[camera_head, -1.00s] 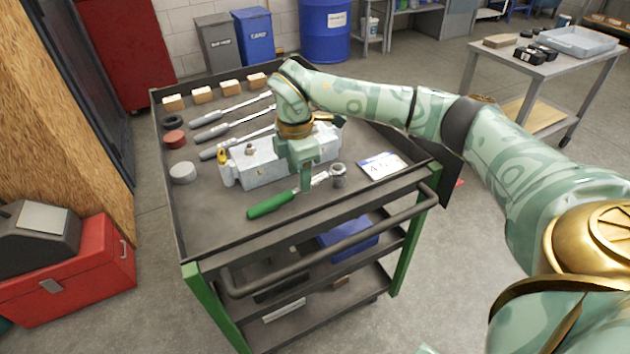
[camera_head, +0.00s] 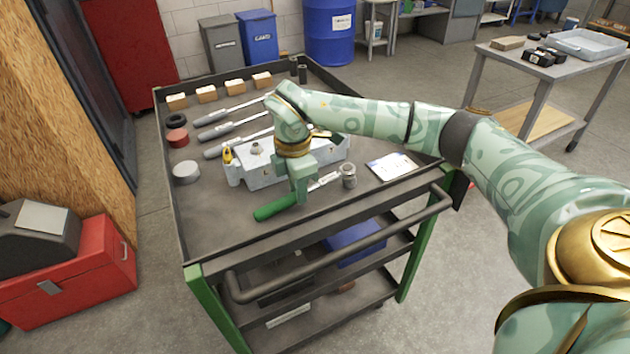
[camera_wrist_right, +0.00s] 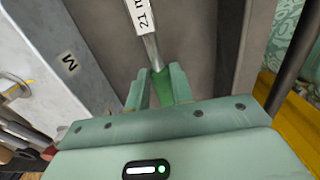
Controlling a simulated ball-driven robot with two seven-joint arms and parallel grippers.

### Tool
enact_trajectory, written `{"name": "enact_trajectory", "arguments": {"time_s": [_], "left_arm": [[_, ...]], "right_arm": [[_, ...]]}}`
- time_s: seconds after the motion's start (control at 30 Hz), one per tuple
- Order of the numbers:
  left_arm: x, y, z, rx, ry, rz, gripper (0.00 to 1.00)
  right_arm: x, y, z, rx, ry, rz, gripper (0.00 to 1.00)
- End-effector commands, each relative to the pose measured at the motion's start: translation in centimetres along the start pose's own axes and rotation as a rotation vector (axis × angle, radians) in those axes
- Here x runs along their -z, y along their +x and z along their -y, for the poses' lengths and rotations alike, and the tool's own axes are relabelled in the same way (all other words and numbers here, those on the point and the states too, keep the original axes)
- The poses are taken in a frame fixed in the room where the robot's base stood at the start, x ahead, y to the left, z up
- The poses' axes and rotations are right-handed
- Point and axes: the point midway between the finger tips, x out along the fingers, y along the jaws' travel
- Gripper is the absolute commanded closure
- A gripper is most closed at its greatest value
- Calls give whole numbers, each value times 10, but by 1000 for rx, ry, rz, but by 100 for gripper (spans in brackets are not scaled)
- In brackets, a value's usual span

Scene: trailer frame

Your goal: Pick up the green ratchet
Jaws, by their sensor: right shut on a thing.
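The green ratchet lies on the top tray of the cart, near its front edge. Its green handle (camera_head: 275,208) points to the left, and its metal shaft runs right toward a round socket (camera_head: 348,176). My right gripper (camera_head: 302,198) is shut on the ratchet at the shaft end of the green handle and hides part of it. In the right wrist view, the fingers (camera_wrist_right: 159,92) sit either side of the green handle, and the shaft carries a white label (camera_wrist_right: 145,16) reading "21 m". I cannot see a clear gap under the ratchet. My left gripper is out of view.
A grey metal block (camera_head: 262,176) stands just behind the ratchet. Several grey-handled tools (camera_head: 215,131), wooden blocks (camera_head: 234,86) and round pieces lie farther back. A white card (camera_head: 391,166) lies to the right. The cart's front-left top is clear, and a dark push bar (camera_head: 345,248) runs along the front.

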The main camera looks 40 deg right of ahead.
Motion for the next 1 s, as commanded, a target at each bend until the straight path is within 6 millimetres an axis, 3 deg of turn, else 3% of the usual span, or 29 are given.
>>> {"name": "enact_trajectory", "arguments": {"time_s": [0.27,0.5,0.8,1.0], "left_arm": [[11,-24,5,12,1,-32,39],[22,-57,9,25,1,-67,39],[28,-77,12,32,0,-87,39],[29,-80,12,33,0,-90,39]], "right_arm": [[-1,-43,1,-10,1,-3,100],[-2,-102,51,-12,-2,-3,100],[-1,-125,121,-4,-2,0,100],[-1,-130,138,-2,0,0,100]]}}
